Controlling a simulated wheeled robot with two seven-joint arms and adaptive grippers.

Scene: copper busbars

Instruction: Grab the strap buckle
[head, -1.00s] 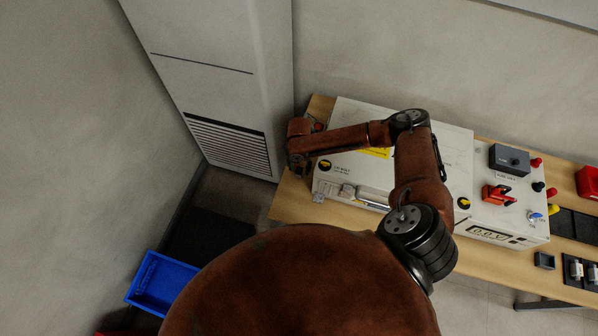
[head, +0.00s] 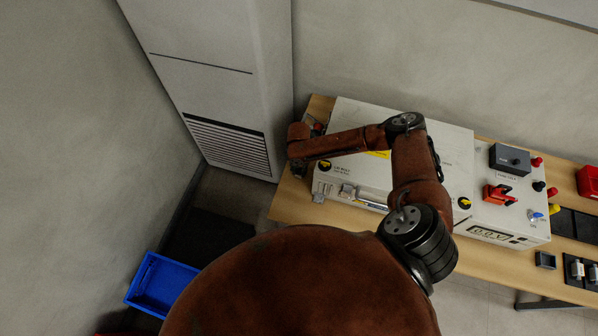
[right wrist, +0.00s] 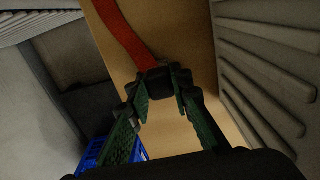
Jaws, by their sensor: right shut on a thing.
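A red strap (right wrist: 122,32) runs down from the top of the right wrist view to a small dark buckle (right wrist: 157,74) at its lower end. My right gripper (right wrist: 161,88), with green finger pads, is shut on the buckle. In the head view the right gripper (head: 298,171) hangs small and dark below my wrist, by the left end of the white equipment box. A bit of red (head: 318,128) shows just behind my wrist there. The buckle cannot be made out in the head view. My left gripper is not in view.
The white equipment box (head: 455,150) fills much of the wooden table (head: 288,203). A grey cabinet (head: 228,75) stands close on the left. A blue crate (head: 160,283) is on the floor at lower left. A red switch (head: 497,195) sits on the box.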

